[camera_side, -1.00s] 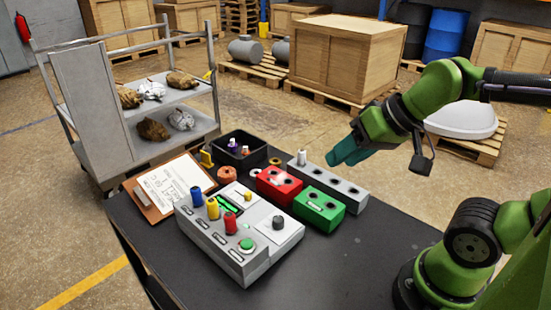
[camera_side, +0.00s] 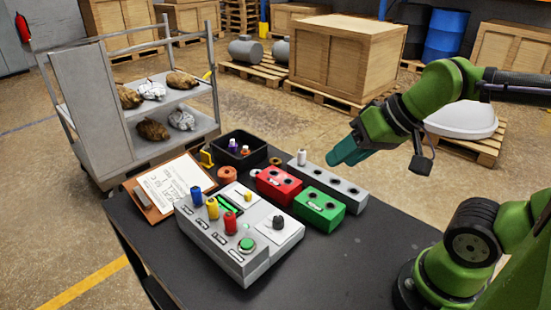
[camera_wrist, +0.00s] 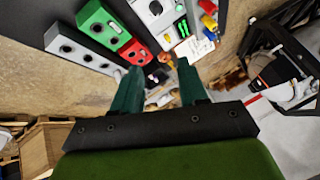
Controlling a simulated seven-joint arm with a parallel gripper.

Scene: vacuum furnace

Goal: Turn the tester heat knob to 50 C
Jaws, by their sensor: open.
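The tester (camera_side: 240,268) is a grey box on the dark table, with blue, yellow and red posts, a green display (camera_side: 229,205) and a green button (camera_side: 247,245). A black knob (camera_side: 279,222) stands on a white plate at its right side, which I take for the heat knob. Its setting is too small to read. My gripper (camera_side: 340,157) is in the air above and behind the table's far right, well apart from the tester. In the wrist view my gripper (camera_wrist: 157,85) has two teal fingers spread apart with nothing between them. The tester shows there at the top (camera_wrist: 172,28), partly cut off.
A red block (camera_side: 278,186), a green block (camera_side: 319,209) and a long grey block (camera_side: 345,187) with a white peg stand behind the tester. A black bin (camera_side: 238,150) and a clipboard (camera_side: 167,190) lie to the left. The table's front right is clear.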

